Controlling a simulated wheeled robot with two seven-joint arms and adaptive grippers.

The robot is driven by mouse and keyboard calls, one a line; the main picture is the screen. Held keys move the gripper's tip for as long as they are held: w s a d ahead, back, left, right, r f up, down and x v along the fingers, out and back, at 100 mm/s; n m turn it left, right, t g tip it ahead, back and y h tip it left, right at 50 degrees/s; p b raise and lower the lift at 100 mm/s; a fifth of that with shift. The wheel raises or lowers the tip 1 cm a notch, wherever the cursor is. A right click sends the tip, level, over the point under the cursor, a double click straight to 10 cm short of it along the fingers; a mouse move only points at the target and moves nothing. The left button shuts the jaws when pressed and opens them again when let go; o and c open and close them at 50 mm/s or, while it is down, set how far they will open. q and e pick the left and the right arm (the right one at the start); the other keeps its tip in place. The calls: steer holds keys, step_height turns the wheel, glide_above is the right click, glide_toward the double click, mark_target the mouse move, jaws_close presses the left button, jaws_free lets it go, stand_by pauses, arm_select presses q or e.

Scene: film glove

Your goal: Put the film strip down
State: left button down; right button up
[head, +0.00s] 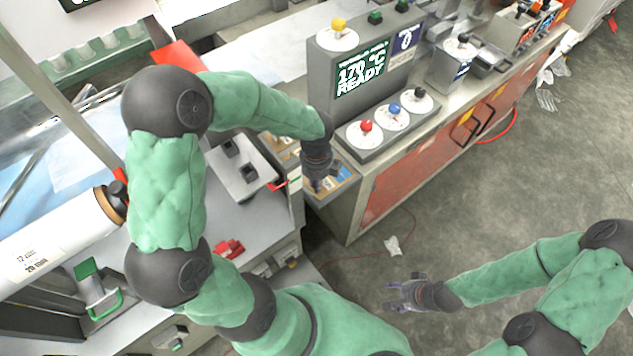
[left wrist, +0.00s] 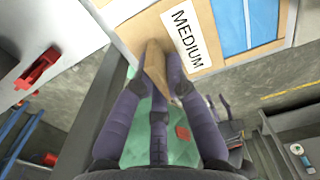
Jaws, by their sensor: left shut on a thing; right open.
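My left gripper (head: 316,184) points down at the near end of the counter, over the flat tan and blue boards. In the left wrist view its fingers (left wrist: 160,82) are shut on a small tan-brown piece (left wrist: 155,58), taken as the film strip. Most of it is hidden between the fingers. It lies over the edge of a tan board (left wrist: 205,58) marked MEDIUM with blue panels; I cannot tell whether it touches the board. My right gripper (head: 402,293) is open and empty over the floor, well away from the counter.
A grey control box (head: 360,60) reading 170 °C READY stands just right of the left gripper, with a knob panel (head: 390,122) before it. A white roll (head: 60,240) lies at left. A red item (head: 229,249) sits on the grey bench. The floor (head: 450,210) is mostly clear.

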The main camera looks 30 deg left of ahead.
arm_select(q)
steer(key=shift+r, duration=0.1)
steer(key=c, duration=1.3)
jaws_free()
steer(key=shift+o, duration=0.2)
step_height(320, 180, up, 12)
steer(key=p, duration=0.3)
steer(key=shift+p, duration=0.3)
